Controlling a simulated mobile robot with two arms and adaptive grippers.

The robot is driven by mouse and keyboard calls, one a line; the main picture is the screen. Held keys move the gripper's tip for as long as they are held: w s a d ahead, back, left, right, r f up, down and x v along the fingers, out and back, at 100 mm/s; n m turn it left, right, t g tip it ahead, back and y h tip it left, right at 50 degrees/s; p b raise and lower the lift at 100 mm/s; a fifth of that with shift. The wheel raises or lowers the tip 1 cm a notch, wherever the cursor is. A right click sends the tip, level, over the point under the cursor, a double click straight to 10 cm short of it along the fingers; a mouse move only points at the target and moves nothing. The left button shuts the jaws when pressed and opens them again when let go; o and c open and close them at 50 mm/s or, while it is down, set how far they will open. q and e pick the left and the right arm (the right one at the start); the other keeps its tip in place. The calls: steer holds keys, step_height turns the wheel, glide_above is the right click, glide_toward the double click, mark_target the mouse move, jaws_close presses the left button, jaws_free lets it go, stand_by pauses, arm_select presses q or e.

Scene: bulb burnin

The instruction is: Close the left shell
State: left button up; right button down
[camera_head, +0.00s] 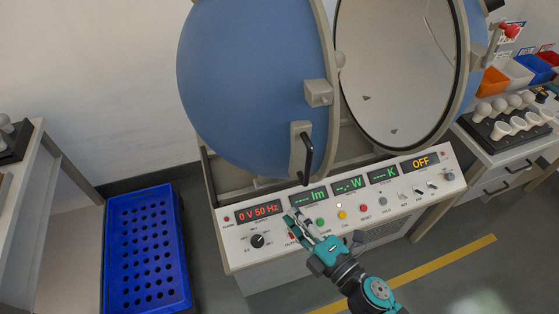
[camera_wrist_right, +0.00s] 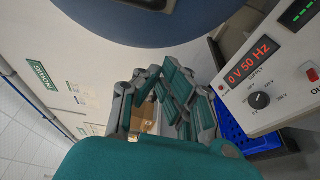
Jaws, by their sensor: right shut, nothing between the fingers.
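The left shell (camera_head: 250,80) is a large blue half-sphere with a grey rim, standing open on the left of the tester. Its black handle (camera_head: 306,155) sits on a grey bracket low on the rim. My right gripper (camera_head: 298,220) is shut and empty in front of the control panel (camera_head: 340,213), below the handle and apart from it. In the right wrist view my right gripper (camera_wrist_right: 162,78) shows its fingers closed, and the shell's blue surface (camera_wrist_right: 150,22) is at the top. My left gripper is out of view.
The right half (camera_head: 395,70) shows a pale inside and dark rim. A blue perforated crate (camera_head: 112,250) stands on the floor at left. Bulbs (camera_head: 512,112) stand in a black tray on the right bench, with coloured bins (camera_head: 494,80) behind. A yellow line (camera_head: 440,266) crosses the floor.

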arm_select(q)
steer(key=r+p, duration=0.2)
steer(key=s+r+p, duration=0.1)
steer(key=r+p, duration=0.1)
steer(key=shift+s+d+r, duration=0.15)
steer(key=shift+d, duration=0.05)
arm_select(e)
steer(key=w+a+r, duration=0.1)
steer(key=w+a, duration=0.1)
steer(key=w, duration=0.6)
steer(key=shift+w+r, duration=0.25)
steer(key=shift+w, duration=0.05)
arm_select(q)
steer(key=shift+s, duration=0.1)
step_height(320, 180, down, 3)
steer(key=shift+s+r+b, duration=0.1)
steer(key=shift+b, duration=1.15)
arm_select(e)
steer(key=w+d, duration=0.2)
steer(key=d, duration=0.6)
steer(key=w+d, duration=0.2)
steer(key=d, duration=0.6)
steer(key=shift+w, duration=0.35)
steer(key=shift+d+r, duration=0.1)
